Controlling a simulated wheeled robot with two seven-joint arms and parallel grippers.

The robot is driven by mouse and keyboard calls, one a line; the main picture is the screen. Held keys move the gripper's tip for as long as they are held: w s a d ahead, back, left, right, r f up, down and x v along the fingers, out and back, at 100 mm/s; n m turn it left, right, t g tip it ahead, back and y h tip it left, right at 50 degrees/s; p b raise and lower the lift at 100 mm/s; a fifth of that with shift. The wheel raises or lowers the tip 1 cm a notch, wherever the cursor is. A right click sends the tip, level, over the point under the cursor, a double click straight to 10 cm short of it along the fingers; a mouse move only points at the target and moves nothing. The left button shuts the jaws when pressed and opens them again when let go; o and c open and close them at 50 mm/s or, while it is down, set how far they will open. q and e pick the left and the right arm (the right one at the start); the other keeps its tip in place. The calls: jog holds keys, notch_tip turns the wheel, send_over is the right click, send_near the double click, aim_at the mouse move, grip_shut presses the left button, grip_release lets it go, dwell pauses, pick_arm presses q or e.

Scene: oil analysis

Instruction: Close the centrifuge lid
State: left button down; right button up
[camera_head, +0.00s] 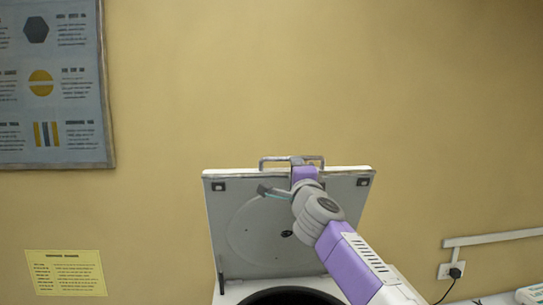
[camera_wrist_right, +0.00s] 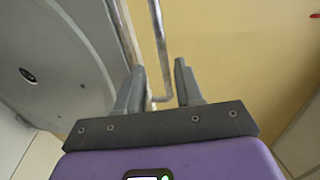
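The centrifuge lid (camera_head: 235,240) stands raised, nearly upright, with its grey inner face toward me in the head view. Part of it also shows at the left of the right wrist view (camera_wrist_right: 55,50). A metal bar handle (camera_head: 272,160) runs along the lid's top edge. My right gripper (camera_head: 306,160) is at the right part of this handle and partly hides the lid. In the right wrist view its two fingers (camera_wrist_right: 158,80) are spread, with a handle bar (camera_wrist_right: 160,40) showing in the gap. I cannot tell whether they touch it. My left gripper is out of view.
The dark round opening of the centrifuge body (camera_head: 285,296) shows at the bottom edge, below the lid. A beige wall (camera_head: 430,90) stands behind. A plug and socket (camera_head: 453,271) with a cable are at the lower right, near a white device (camera_head: 530,294).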

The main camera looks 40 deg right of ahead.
jog(key=p+x, duration=0.1)
jog(key=x, duration=0.2)
jog(key=p+x, duration=0.2)
jog(key=x, duration=0.1)
jog(key=shift+w+d+r+p, duration=0.2)
jog(key=shift+d+r+p, duration=0.1)
jog(key=shift+c, duration=0.3)
grip_shut()
